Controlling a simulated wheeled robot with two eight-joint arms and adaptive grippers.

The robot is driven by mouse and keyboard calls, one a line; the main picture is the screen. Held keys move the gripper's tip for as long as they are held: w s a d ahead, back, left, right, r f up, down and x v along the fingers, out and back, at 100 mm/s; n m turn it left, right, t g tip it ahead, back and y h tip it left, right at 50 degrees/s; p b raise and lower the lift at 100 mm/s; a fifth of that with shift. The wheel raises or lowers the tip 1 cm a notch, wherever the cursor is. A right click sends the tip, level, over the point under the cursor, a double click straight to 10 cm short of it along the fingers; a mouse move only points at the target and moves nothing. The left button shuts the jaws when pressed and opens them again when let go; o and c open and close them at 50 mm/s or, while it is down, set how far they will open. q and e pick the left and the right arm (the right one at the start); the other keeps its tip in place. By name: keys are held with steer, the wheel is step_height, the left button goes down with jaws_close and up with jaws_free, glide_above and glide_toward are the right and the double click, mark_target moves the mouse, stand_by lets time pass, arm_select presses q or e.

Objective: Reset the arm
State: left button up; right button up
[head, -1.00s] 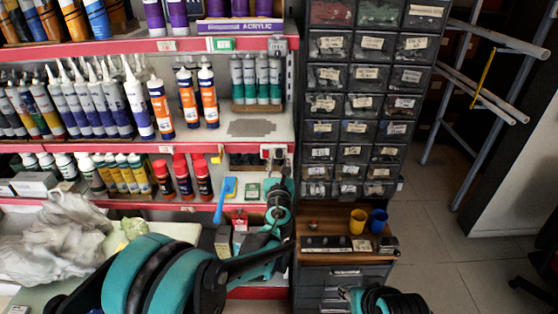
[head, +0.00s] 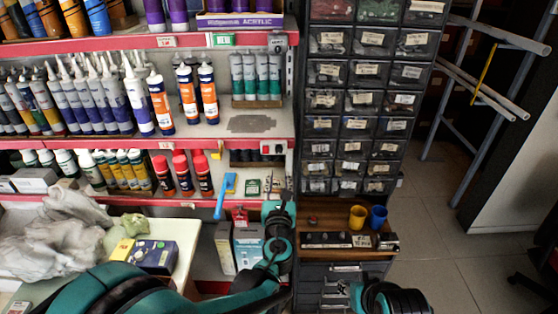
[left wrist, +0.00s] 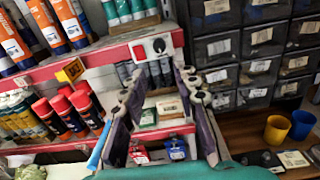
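My left arm (head: 150,296) reaches in from the bottom left in the head view. My left gripper (head: 278,185) is in front of the shelf's right end, beside the drawer cabinet. In the left wrist view its two fingers (left wrist: 160,75) stand wide apart, with nothing seen between them but the shelf behind. Part of my right arm (head: 392,298) shows at the bottom edge in the head view. I do not see right fingertips there.
Shelves with red edges (head: 240,143) hold bottles and tubes. A drawer cabinet (head: 350,130) stands to the right, with a yellow cup (head: 357,217) and a blue cup (head: 377,218) on a wooden ledge. A yellow and blue box (head: 145,254) lies on the counter. Floor at right is open.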

arm_select(q)
steer(key=s+a+f+n+g+y, duration=0.1)
steer(key=s+a+n+g+y, duration=0.15)
steer(key=s+a+n, duration=0.5)
steer(key=s+a+f+n+g+y, duration=0.1)
steer(key=s+a+n+g, duration=0.25)
steer(key=a+n, duration=0.85)
steer(key=s+d+f+n+g+h, duration=0.1)
steer(key=s+f+n+g, duration=0.1)
steer(key=s+n, duration=0.6)
steer(key=s+d+f+n+g+h, duration=0.1)
steer(key=s+f+n, duration=0.3)
steer(key=s+n, duration=0.4)
steer(key=shift+f+n+g+h, duration=0.35)
steer(key=shift+g+h, duration=0.4)
steer(key=shift+g, duration=0.15)
